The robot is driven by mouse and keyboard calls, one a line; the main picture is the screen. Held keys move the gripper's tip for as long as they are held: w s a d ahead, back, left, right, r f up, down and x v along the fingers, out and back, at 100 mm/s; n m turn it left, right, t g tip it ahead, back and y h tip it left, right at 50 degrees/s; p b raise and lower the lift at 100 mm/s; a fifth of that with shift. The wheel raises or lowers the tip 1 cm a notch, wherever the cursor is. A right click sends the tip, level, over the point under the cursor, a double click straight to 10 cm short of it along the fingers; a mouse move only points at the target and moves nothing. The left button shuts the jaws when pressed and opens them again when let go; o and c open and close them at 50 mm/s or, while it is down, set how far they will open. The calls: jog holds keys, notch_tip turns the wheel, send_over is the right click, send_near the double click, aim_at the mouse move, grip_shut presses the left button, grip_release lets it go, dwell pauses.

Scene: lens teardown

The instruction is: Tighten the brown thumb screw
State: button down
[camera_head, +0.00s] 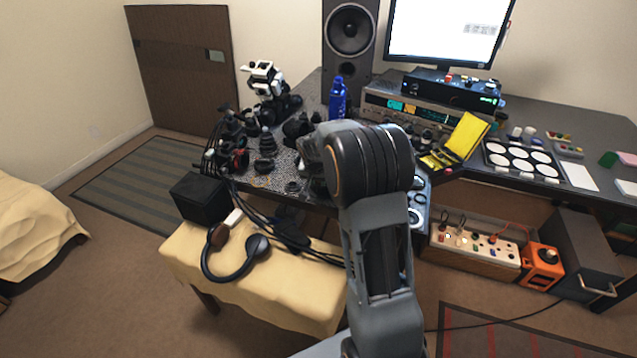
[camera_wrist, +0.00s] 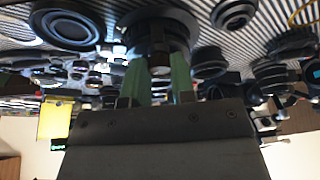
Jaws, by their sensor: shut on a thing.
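In the wrist view my gripper (camera_wrist: 163,62) has its two green fingers close together at a dark round lens barrel (camera_wrist: 160,22). They are shut on a small part between the tips, apparently the brown thumb screw. It is mostly hidden by the fingers and in shadow, so its colour and how far it is screwed in are not clear. In the head view my arm hides the fingertips and the screw. The arm reaches over the front of the ribbed mat on the dark desk (camera_head: 590,120).
Several lens parts crowd the mat, with a dark stepped part (camera_head: 266,146) left of my arm. A blue bottle (camera_head: 338,98) and a speaker (camera_head: 349,35) stand behind. A bench with headphones (camera_head: 218,262) is in front.

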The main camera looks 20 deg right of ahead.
jog(key=m+b, duration=0.1)
jog(key=m+h+b, duration=0.1)
jog(key=m+b, duration=0.1)
jog(key=shift+a+f+g, duration=0.15)
jog(key=shift+f+g, duration=0.05)
jog(key=shift+g, duration=0.2)
jog(key=shift+w+r+m+g+b, duration=0.15)
jog(key=shift+m+g+b, duration=0.45)
jog(key=shift+m, duration=0.9)
jog(key=c, duration=0.9)
grip_release()
jog(key=shift+h, duration=0.3)
jog(key=shift+c, duration=0.2)
jog(key=shift+r, duration=0.1)
jog(key=p+v, duration=0.1)
jog(key=v, duration=1.2)
jog(key=shift+s+r, duration=0.2)
jog(key=shift+r, duration=0.15)
jog(key=shift+a, duration=0.15)
